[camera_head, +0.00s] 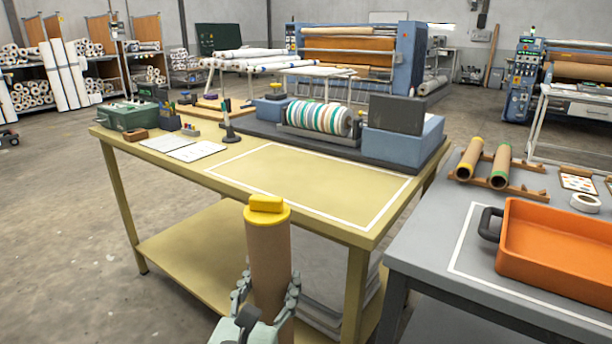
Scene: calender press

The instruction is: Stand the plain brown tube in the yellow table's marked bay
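A plain brown tube (268,255) with a yellow cap (267,208) stands upright at the bottom centre, in front of the yellow table's (222,163) near edge. My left gripper (267,290) is shut on it, with one finger on each side of its lower part. The tube's bottom end is hidden by the gripper and the picture's edge. The marked bay (320,185) is a white outlined rectangle on the yellow table's right front part, and it is empty. My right gripper is not in view.
A striped roll machine (322,118) stands behind the bay. Papers (195,151), a dark stand (229,122) and a green box (127,115) are on the left. The grey table (430,243) at right bears an orange tray (560,245) and two lying tubes (502,160).

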